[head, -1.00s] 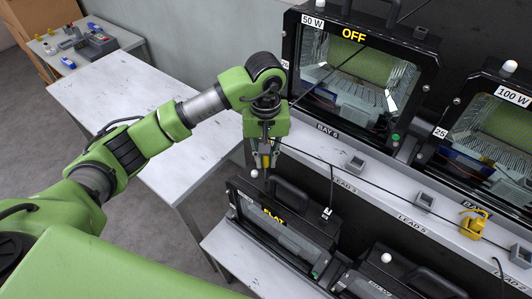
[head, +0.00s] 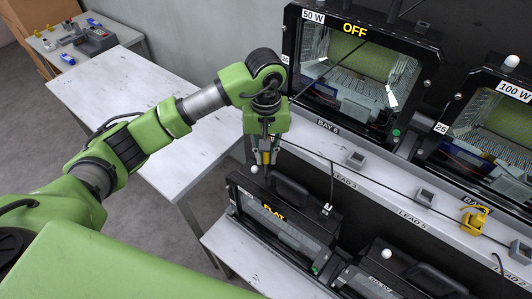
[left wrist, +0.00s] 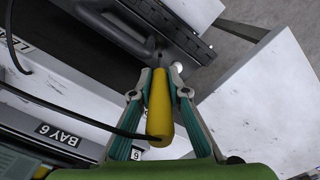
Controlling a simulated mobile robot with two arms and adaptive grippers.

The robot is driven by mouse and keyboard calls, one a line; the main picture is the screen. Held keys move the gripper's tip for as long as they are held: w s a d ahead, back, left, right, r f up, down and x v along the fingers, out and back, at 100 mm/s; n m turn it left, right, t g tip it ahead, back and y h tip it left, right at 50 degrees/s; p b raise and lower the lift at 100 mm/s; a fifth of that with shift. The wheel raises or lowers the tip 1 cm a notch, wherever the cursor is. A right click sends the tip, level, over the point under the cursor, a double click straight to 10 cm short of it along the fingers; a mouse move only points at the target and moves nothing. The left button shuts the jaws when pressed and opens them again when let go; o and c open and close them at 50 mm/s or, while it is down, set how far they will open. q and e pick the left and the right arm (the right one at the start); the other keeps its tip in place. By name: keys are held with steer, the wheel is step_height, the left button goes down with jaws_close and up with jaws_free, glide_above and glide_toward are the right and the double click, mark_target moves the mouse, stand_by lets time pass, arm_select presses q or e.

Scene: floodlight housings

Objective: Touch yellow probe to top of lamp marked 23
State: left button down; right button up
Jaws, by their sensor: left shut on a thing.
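My left gripper (head: 265,156) is shut on the yellow probe (left wrist: 160,104), whose black cable trails off. In the head view the probe points down just above and beside the white ball (head: 254,169) on top of the black lamp reading FLAT (head: 273,211). In the left wrist view the probe's far end is beside the white ball (left wrist: 180,67); I cannot tell whether they touch. A number 23 is not legible on any lamp; the FLAT lamp's number is too small to read. My right gripper is not in view.
Behind stand a 50 W lamp reading OFF (head: 352,70) and a 100 W lamp marked 25 (head: 490,125). Another front lamp (head: 400,275) is at lower right. A yellow piece (head: 474,221) sits on the lead shelf. The left white table (head: 130,105) is largely clear.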

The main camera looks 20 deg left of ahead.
arm_select(q)
steer(key=shift+f+b, duration=0.4)
stand_by(0.7)
steer(key=shift+s+f+b, duration=0.1)
steer(key=shift+b, duration=0.35)
stand_by(1.4)
steer(key=shift+r+p, duration=1.1)
steer(key=shift+r, duration=2.45)
